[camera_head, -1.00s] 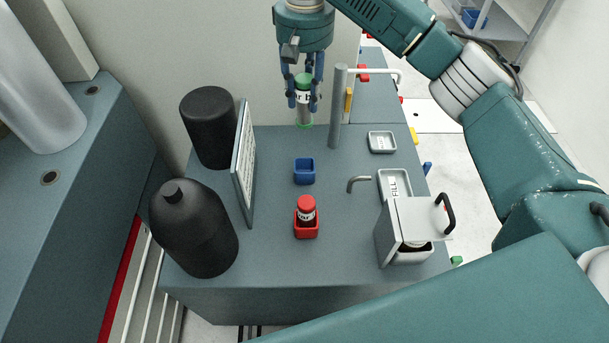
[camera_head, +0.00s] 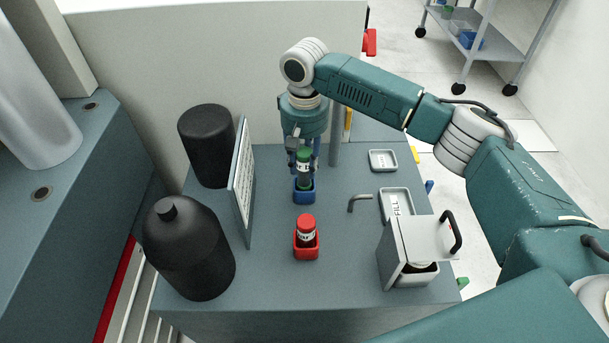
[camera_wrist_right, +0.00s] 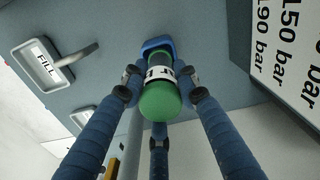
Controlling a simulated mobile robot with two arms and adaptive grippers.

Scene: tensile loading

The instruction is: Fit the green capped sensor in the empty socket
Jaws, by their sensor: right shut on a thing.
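The green capped sensor (camera_head: 304,170) is a small upright cylinder with a green cap and a white lettered band. My right gripper (camera_head: 303,163) is shut on it, its blue fingers around the sensor. The sensor's lower end is at the blue socket (camera_head: 304,195); I cannot tell how deep it sits. In the right wrist view the green cap (camera_wrist_right: 160,101) faces me, with the blue socket (camera_wrist_right: 157,44) just beyond it, partly hidden. A red capped sensor (camera_head: 306,231) stands in a red socket (camera_head: 306,252) nearer the front. My left gripper is not in view.
A lettered panel (camera_head: 242,180) and two black bottles (camera_head: 188,250) (camera_head: 207,146) stand left of the sockets. A grey post (camera_head: 335,148) is close behind right. A bent metal pipe (camera_head: 357,201), a FILL tray (camera_head: 397,203) and a handled box (camera_head: 418,240) are to the right.

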